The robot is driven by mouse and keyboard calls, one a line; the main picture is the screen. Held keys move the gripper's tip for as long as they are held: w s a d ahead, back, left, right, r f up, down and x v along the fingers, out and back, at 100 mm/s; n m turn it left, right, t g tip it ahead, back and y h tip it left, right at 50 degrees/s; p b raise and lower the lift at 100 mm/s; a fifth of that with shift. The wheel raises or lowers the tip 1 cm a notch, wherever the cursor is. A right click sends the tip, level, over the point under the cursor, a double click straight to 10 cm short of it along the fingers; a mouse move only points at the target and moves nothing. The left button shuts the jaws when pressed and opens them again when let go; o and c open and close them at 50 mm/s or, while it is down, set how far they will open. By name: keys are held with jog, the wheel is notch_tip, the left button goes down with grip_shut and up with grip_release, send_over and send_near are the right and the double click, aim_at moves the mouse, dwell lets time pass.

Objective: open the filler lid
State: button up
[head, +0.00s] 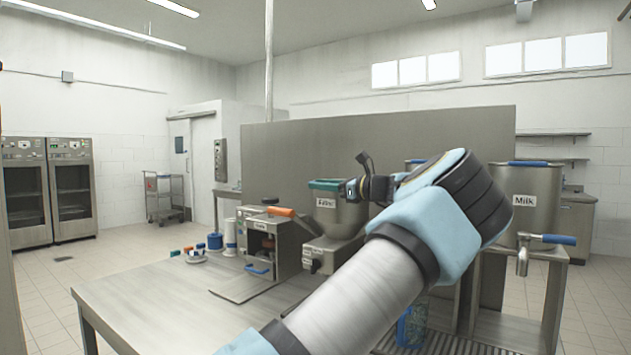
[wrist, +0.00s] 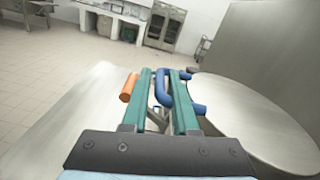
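The filler (head: 345,222) is a metal hopper with a "Filler" label on a machine at the back of the worktable. Its lid shows in the wrist view as a large round silver disc (wrist: 255,120) at the right, lying flat and looking closed. A blue bent handle (wrist: 166,90) sits at the lid's left edge. My gripper (wrist: 160,73) has its two teal fingers on either side of the handle's bar, with a visible gap at the left finger. The right finger is inside the handle's loop. In the head view my gripper (head: 325,184) is at the hopper's rim and hides the handle.
A machine with an orange handle (head: 280,211) stands left of the filler; the handle also shows beside my left finger (wrist: 129,88). A milk tank (head: 535,200) stands at the right. A tall metal panel (head: 420,140) rises behind. The worktable's front left (head: 150,290) is clear.

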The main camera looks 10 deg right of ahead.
jog(key=shift+x, duration=0.9)
jog(key=shift+c, duration=0.2)
grip_shut()
dwell(0.7)
